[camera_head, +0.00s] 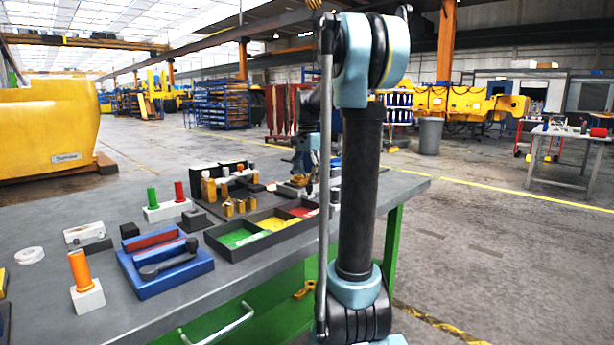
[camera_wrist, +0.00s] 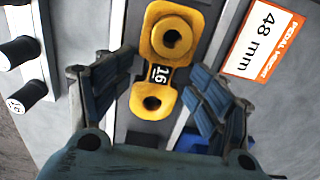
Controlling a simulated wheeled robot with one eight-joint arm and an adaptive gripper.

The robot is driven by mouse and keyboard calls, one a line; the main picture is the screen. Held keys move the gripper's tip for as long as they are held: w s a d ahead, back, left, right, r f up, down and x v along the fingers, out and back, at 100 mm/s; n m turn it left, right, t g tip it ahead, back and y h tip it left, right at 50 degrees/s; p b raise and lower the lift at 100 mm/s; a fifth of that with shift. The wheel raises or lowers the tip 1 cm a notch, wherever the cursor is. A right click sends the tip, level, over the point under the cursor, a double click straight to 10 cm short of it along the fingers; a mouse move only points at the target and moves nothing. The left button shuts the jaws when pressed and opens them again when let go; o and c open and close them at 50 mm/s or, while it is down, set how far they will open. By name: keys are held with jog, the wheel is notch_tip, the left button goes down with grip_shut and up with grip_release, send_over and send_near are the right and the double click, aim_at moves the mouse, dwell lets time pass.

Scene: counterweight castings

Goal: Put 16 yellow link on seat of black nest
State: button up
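The yellow link (camera_wrist: 163,83) with a black "16" label lies lengthwise in the middle of the wrist view, on a grey surface. It has a large round hole at its upper end and a smaller one at its lower end. My gripper (camera_wrist: 163,64) is open, with one blue-grey finger on each side of the link and visible gaps to it. In the head view my gripper (camera_head: 305,160) is over the far right part of the bench, partly hidden behind my arm. I cannot pick out the black nest with certainty.
The grey bench (camera_head: 150,325) holds a tray with green, yellow and red sections (camera_head: 237,254), a blue block (camera_head: 163,283) with a dark handle, and an orange cylinder on a white block (camera_head: 80,270). An orange-edged "48 mm" label (camera_wrist: 262,40) lies right of the link. Black pegs (camera_wrist: 24,94) stand left.

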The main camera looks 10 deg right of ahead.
aim_at(308, 177)
dwell(0.3)
notch_tip(308, 177, up, 13)
jog(key=shift+r, duration=0.2)
dwell(0.4)
jog(key=shift+d, duration=0.1)
